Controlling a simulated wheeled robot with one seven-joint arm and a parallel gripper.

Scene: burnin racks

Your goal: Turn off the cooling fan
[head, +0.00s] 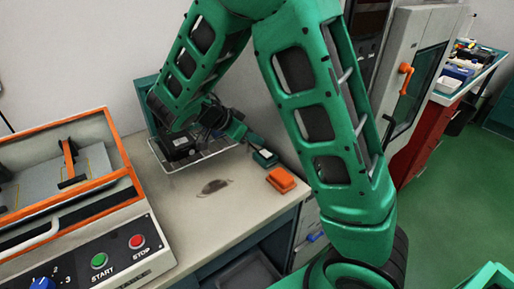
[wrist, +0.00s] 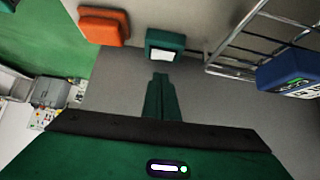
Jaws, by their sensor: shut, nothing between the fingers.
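My gripper (wrist: 160,78) is shut and empty. Its narrow green fingers point at a small teal box (wrist: 165,44) with a pale face, with a visible gap in the wrist view. In the head view my gripper (head: 246,138) is low over the bench, just behind the same teal box (head: 265,158). An orange block (wrist: 103,26) lies beside the teal box, and also shows in the head view (head: 281,180). I cannot make out a cooling fan or its switch for certain; my arm hides part of the bench's back.
A wire rack (head: 205,156) stands on the bench (head: 225,215) beside my gripper. A blue device (wrist: 288,72) is at the rack in the wrist view. An orange-framed machine (head: 75,200) with START and STOP buttons is at left. The bench's front middle is clear except for a dark stain.

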